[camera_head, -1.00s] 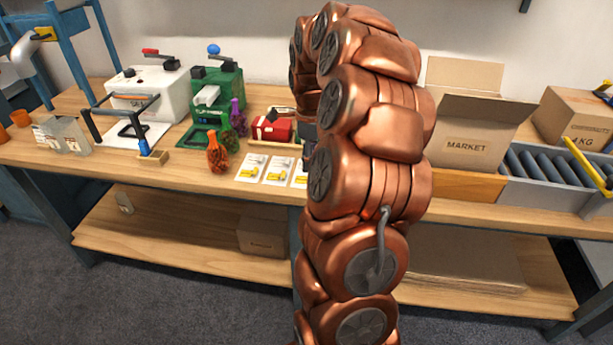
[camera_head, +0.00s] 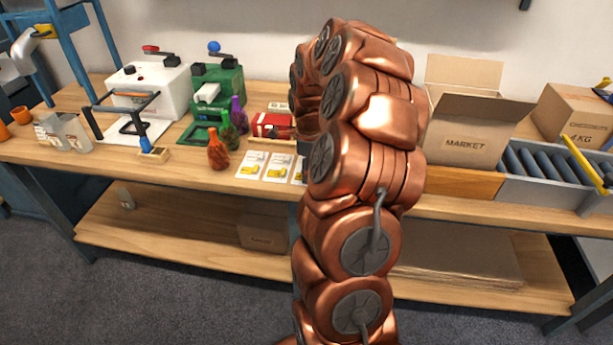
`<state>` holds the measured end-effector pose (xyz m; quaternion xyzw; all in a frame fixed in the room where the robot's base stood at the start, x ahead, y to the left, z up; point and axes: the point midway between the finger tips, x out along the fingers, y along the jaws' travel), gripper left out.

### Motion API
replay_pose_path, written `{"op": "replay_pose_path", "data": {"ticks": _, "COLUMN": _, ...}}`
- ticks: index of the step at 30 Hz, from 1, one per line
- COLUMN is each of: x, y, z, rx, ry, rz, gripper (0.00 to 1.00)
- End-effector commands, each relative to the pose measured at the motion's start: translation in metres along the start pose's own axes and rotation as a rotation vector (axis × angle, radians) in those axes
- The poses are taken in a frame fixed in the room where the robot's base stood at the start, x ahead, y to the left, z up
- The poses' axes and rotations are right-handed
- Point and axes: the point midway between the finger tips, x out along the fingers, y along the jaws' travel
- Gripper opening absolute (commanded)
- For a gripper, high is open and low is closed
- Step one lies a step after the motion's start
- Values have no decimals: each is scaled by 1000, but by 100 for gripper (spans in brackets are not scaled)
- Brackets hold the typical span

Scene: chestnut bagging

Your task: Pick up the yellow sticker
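Several white cards with yellow stickers lie in a row on the workbench. The left card's yellow sticker (camera_head: 249,170) and the middle card's yellow sticker (camera_head: 275,173) show fully. The right card's yellow sticker (camera_head: 297,176) is partly hidden behind my copper arm. My arm rises in front of the bench and bends over at the top. Only a small dark part at its end shows, just behind the right card. The gripper's fingers are hidden by the arm, so I cannot tell what they touch.
Red, green and purple net bags (camera_head: 218,150) stand left of the cards. A red box (camera_head: 268,124) lies in a tray behind them. The white machine (camera_head: 150,85) and green machine (camera_head: 218,90) are at the back. An open MARKET box (camera_head: 464,143) and roller conveyor (camera_head: 545,167) stand right.

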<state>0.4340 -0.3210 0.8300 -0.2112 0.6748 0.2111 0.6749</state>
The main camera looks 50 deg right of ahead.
Motion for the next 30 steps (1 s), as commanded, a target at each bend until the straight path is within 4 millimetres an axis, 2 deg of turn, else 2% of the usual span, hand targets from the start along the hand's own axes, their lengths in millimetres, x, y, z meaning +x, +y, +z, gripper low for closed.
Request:
{"op": "replay_pose_path", "data": {"ticks": 1, "x": 0, "y": 0, "z": 0, "rx": 0, "ry": 0, "rz": 0, "gripper": 32}}
{"op": "replay_pose_path", "data": {"ticks": 6, "x": 0, "y": 0, "z": 0, "rx": 0, "ry": 0, "rz": 0, "gripper": 17}}
{"op": "replay_pose_path", "data": {"ticks": 19, "x": -3, "y": 0, "z": 0, "rx": 0, "ry": 0, "rz": -1, "gripper": 16}}
{"op": "replay_pose_path", "data": {"ticks": 30, "x": -34, "y": -1, "z": 0, "rx": 1, "ry": 0, "rz": -4, "gripper": 16}}
